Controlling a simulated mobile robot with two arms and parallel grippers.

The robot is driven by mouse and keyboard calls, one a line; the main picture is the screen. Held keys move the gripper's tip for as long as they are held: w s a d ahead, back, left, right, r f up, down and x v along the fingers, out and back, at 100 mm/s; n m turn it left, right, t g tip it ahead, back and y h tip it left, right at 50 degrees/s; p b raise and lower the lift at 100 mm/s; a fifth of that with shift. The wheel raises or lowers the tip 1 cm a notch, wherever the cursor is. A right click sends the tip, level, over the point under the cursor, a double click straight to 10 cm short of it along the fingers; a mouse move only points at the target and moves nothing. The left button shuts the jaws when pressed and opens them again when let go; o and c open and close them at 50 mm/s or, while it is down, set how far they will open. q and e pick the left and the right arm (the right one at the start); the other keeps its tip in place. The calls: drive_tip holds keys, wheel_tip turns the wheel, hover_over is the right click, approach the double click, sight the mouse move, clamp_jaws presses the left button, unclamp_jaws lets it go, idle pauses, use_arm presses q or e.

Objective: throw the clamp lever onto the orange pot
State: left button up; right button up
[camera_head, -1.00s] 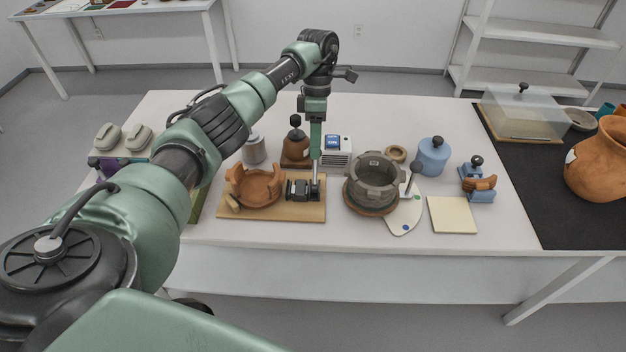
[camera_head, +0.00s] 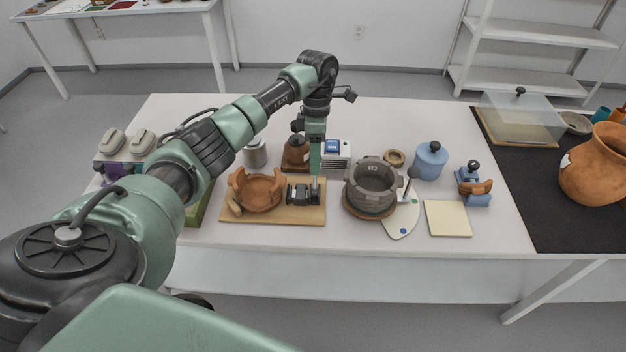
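The orange pot (camera_head: 258,193) is an open-topped terracotta vessel with a notched, broken-looking rim. It stands on the left part of a wooden board (camera_head: 270,216). A dark clamp (camera_head: 299,192) sits on the board just right of the pot. Its lever (camera_head: 315,187) seems to be the thin upright part at the clamp's right end, partly hidden by my gripper. My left gripper (camera_head: 315,173) points straight down at that end. Its fingers overlap the lever in the picture, and I cannot tell whether they touch or grip it. My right gripper is not in view.
A grey pot (camera_head: 373,182) on a round base stands to the right, close to the board. Behind are a brown stand with a knob (camera_head: 296,153) and a white-blue device (camera_head: 336,153). A blue jar (camera_head: 431,160) and a cream tile (camera_head: 447,218) are farther right.

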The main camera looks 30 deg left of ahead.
use_arm(q)
drive_tip(key=shift+s+d+r+t+y+p, duration=0.1)
drive_tip(key=shift+s+d+r+t+p, duration=0.25)
drive_tip(key=shift+p, duration=0.4)
drive_tip(key=shift+s+d+r+t+y+p, duration=0.15)
drive_tip(key=shift+s+p, duration=0.35)
drive_tip(key=shift+p, duration=0.25)
drive_tip(key=shift+s+d+r+t+y+p, duration=0.1)
drive_tip(key=shift+s+d+p, duration=0.25)
drive_tip(key=shift+p, duration=0.4)
drive_tip(key=shift+s+d+r+t+y+p, duration=0.1)
drive_tip(key=shift+s+d+t+y+p, duration=0.2)
drive_tip(key=shift+s+p, duration=0.4)
drive_tip(key=s+d+t, duration=0.1)
drive_tip(key=s+d+f+y, duration=0.1)
drive_tip(key=s, duration=0.1)
drive_tip(key=s+d+f+t, duration=0.1)
drive_tip(key=shift+s+t, duration=0.3)
drive_tip(key=shift+s, duration=0.05)
drive_tip(key=shift+s+d+f+t+y+b, duration=0.3)
drive_tip(key=shift+s+f+y+b, duration=0.25)
drive_tip(key=shift+b, duration=0.3)
drive_tip(key=shift+p+v, duration=1.95)
drive_tip(key=shift+v, duration=0.9)
drive_tip(key=shift+w+a+r, duration=0.1)
drive_tip(key=shift+w+a, duration=0.05)
drive_tip(key=shift+a, duration=0.05)
